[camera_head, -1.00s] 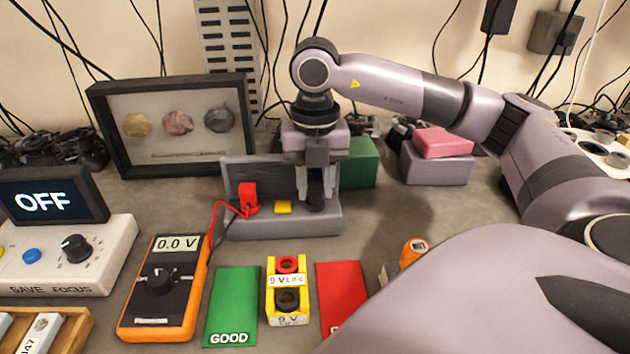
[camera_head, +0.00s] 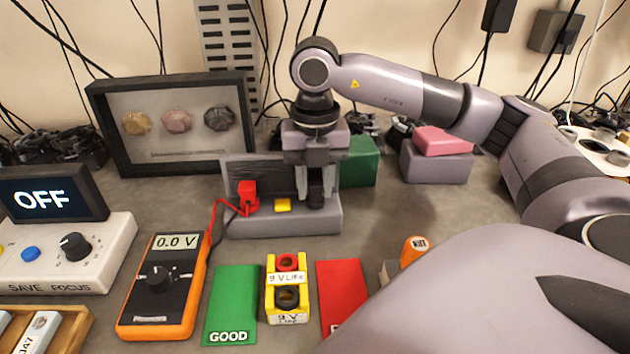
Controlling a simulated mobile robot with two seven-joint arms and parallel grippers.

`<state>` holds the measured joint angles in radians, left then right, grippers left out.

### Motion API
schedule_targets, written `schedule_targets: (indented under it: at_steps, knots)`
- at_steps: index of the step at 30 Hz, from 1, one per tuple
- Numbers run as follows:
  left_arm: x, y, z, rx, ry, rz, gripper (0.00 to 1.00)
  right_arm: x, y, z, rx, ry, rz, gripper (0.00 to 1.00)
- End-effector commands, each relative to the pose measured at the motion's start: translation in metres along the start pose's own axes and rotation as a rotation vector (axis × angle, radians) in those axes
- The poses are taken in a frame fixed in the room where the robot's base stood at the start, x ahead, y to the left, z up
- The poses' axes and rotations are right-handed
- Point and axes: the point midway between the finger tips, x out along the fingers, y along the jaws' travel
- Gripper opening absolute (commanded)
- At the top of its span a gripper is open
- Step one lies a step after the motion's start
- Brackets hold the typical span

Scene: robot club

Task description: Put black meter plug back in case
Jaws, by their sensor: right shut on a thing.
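My right gripper (camera_head: 316,192) points down over the right part of the grey case (camera_head: 285,226). It is shut on the black plug (camera_head: 316,193), which sits low between the fingers at the case. I cannot tell whether the plug is fully seated, as the fingers partly hide it. The red plug (camera_head: 247,192) stands in the left part of the case, with its red lead running to the orange meter (camera_head: 160,300), which reads 0.0 V. A yellow block (camera_head: 283,205) sits between the plugs. My left gripper is not in view.
A yellow battery holder (camera_head: 287,290) stands between a green GOOD card (camera_head: 233,300) and a red card (camera_head: 340,285) in front of the case. A framed rock display (camera_head: 175,95) stands behind. A green box (camera_head: 358,162) is right of the case.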

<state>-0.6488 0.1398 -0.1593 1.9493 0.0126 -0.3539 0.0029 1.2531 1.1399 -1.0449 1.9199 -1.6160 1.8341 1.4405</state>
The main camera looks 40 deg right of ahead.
Motion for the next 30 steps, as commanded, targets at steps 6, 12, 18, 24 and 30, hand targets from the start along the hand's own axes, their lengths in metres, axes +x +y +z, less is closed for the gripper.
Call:
schedule_targets:
  at_steps: [6, 12, 18, 24, 30]
  knots:
    - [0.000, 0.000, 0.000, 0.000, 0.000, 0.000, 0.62, 0.001, 0.000, -0.001, -0.001, 0.002, -0.003, 0.62]
    - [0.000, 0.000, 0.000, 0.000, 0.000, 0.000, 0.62, 0.001, 0.000, 0.000, -0.001, 0.002, -0.002, 0.62]
    - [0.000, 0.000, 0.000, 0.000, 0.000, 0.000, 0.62, -0.009, 0.001, 0.000, 0.000, -0.001, 0.002, 0.62]
    - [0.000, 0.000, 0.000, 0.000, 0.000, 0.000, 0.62, -0.042, 0.001, 0.000, 0.000, -0.001, 0.002, 0.62]
    - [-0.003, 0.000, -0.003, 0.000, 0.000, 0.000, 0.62, -0.067, 0.001, 0.000, -0.001, 0.001, -0.001, 0.62]
